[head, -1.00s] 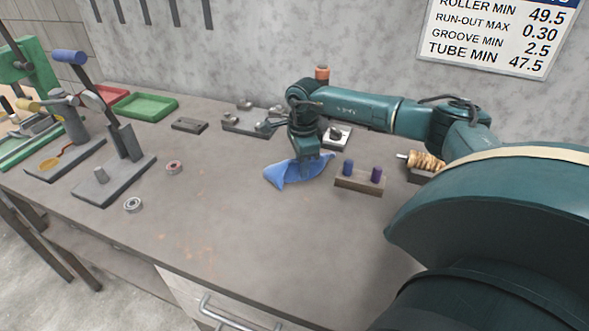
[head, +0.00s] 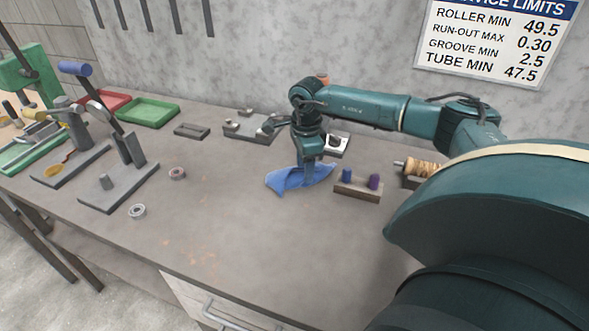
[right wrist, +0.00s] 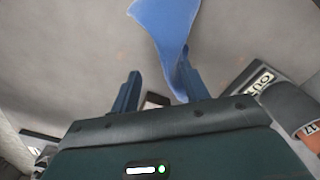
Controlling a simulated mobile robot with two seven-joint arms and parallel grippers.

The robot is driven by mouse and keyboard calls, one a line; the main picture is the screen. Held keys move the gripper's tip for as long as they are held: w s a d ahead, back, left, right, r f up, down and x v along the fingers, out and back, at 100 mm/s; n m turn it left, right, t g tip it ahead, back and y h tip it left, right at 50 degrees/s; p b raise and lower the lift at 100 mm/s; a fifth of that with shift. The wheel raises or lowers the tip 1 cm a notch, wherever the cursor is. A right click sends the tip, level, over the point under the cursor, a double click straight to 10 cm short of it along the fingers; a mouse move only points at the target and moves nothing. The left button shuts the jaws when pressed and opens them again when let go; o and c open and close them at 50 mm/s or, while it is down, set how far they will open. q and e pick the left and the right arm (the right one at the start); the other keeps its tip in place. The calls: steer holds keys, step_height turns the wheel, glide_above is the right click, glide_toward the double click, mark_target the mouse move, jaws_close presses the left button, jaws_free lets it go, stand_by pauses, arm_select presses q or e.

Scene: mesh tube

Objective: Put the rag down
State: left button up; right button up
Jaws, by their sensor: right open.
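The blue rag (head: 286,180) lies crumpled on the grey workbench (head: 225,220), in front of the back fixtures. My right gripper (head: 308,180) is over the rag, pointing down, with its fingers apart. In the right wrist view the rag (right wrist: 168,25) runs from the top edge down to the right finger of my open gripper (right wrist: 158,88). It narrows there and seems to touch or pass just beside that finger; the gap by the left finger is clear. My left gripper is not in view.
A wooden block (head: 357,190) with blue and purple pegs stands just right of the rag. A wound spool (head: 422,169) is farther right. Two rings (head: 177,173) (head: 137,211) and a lever press (head: 125,165) are on the left. The bench front is clear.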

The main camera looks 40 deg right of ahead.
step_height(320, 180, up, 7)
steer(key=s+p, duration=0.1)
steer(key=s, duration=0.1)
steer(key=shift+s+a+f, duration=0.15)
steer(key=shift+s+a, duration=0.15)
steer(key=shift+s, duration=0.1)
steer(key=shift+w, duration=0.15)
steer(key=shift+c, duration=1)
steer(key=w, duration=0.3)
steer(key=w+f, duration=0.1)
steer(key=shift+w+a, duration=0.2)
steer(key=shift+a, duration=0.05)
steer(key=c, duration=0.6)
steer(key=shift+s+f, duration=0.1)
steer(key=shift+f, duration=0.6)
steer(key=shift+c, duration=0.9)
steer(key=shift+d+f, duration=0.1)
steer(key=shift+f, duration=0.6)
jaws_close()
